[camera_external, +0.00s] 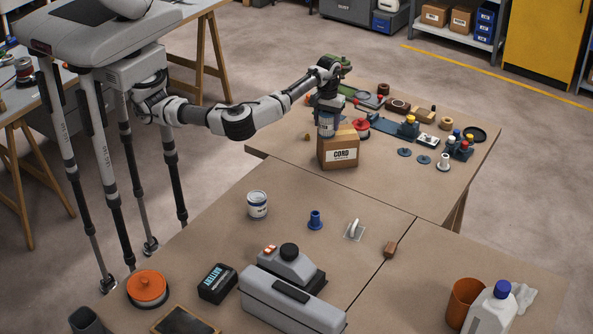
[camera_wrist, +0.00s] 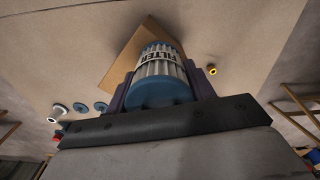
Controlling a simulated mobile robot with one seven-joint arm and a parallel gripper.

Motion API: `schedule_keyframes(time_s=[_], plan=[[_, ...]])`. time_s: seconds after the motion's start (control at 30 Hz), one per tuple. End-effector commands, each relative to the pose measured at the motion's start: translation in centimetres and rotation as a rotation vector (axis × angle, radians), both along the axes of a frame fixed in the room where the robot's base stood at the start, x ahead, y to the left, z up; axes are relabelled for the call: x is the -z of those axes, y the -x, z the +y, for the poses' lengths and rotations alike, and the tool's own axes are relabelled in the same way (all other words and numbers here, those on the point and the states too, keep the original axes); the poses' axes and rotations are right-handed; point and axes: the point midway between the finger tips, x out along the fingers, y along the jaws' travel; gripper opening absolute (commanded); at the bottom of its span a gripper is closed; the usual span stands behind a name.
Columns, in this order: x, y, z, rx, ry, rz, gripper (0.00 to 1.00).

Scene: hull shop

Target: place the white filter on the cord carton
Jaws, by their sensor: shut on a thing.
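The white filter (camera_external: 326,124), a pleated cylinder with blue ends and a "FILTER" band, is upright in my gripper (camera_external: 327,113). My gripper points down and is shut around it. The filter also shows in the wrist view (camera_wrist: 158,68), between the two dark fingers (camera_wrist: 160,85). The cord carton (camera_external: 339,152), a brown box labelled "CORD", stands on the far table directly below the filter; its top shows behind the filter in the wrist view (camera_wrist: 122,62). The filter's lower end overlaps the carton's top in the outside view. I cannot tell whether they touch.
A red spool (camera_external: 361,127) stands close behind and right of the carton. Blue discs (camera_external: 404,152) and several small parts lie farther right. On the near table are a white can (camera_external: 257,205), a blue spool (camera_external: 315,220) and a grey case (camera_external: 290,300). Table left of the carton is mostly clear.

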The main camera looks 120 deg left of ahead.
Motion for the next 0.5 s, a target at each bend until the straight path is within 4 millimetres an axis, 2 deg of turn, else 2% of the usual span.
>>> schedule_keyframes(time_s=[0.2, 0.23, 0.37, 0.5], plan=[[0.26, 0.01, 0.02, 0.000, 0.000, 0.001, 0.25], [0.28, 0.01, 0.01, 0.000, 0.000, 0.001, 0.56], [0.26, -0.01, 0.01, 0.000, 0.000, 0.000, 0.73], [0.25, -0.01, 0.01, 0.000, 0.000, 0.000, 0.75]])
